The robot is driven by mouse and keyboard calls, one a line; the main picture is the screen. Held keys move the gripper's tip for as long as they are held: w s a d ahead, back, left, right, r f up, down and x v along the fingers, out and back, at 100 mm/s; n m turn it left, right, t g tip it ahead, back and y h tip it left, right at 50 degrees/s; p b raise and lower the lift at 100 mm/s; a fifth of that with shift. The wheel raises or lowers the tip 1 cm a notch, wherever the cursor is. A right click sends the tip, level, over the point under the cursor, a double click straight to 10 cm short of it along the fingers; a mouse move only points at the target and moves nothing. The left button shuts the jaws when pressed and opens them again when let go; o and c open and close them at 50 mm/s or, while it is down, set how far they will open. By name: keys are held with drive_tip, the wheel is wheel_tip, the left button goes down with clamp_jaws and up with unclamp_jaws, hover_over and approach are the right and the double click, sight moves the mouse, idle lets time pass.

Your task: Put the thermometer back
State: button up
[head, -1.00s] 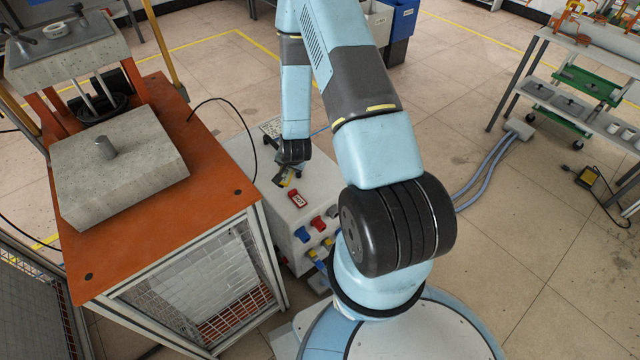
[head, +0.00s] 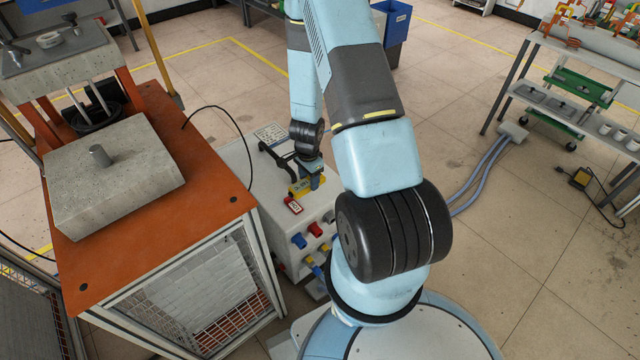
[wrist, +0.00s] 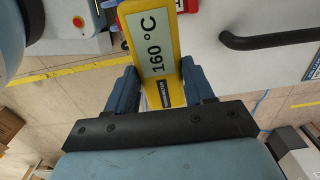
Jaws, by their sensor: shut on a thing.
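The thermometer (wrist: 152,50) is a yellow device with a grey display reading 160 °C. In the wrist view it stands between the two blue fingers of my gripper (wrist: 160,85), which is shut on it. In the head view the thermometer (head: 306,188) is a small yellow patch over the white cabinet (head: 240,165), beside a red tag (head: 293,205). My gripper (head: 311,180) is partly hidden there by my wrist. I cannot tell whether the thermometer touches the cabinet top.
A black handle (wrist: 270,40) rises from the cabinet. A printed sheet (head: 270,133) lies at its back, and coloured sockets (head: 315,229) are on its front. The orange table (head: 200,190) with a concrete block (head: 115,180) stands close on the left.

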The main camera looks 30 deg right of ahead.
drive_tip(key=w+d+f, duration=0.1)
drive_tip(key=d+f, duration=0.1)
drive_tip(key=w+d+f, duration=0.1)
drive_tip(key=d+f, duration=0.1)
drive_tip(key=w+d+f, duration=0.2)
drive_tip(key=shift+f, duration=0.3)
drive_tip(key=shift+w+d+f, duration=0.1)
drive_tip(key=shift+w+f, duration=0.05)
drive_tip(key=shift+f, duration=0.8)
drive_tip(key=shift+w+d+f, duration=0.1)
drive_tip(key=shift+f, duration=0.85)
drive_tip(key=o, duration=1.1)
drive_tip(key=shift+o, duration=0.2)
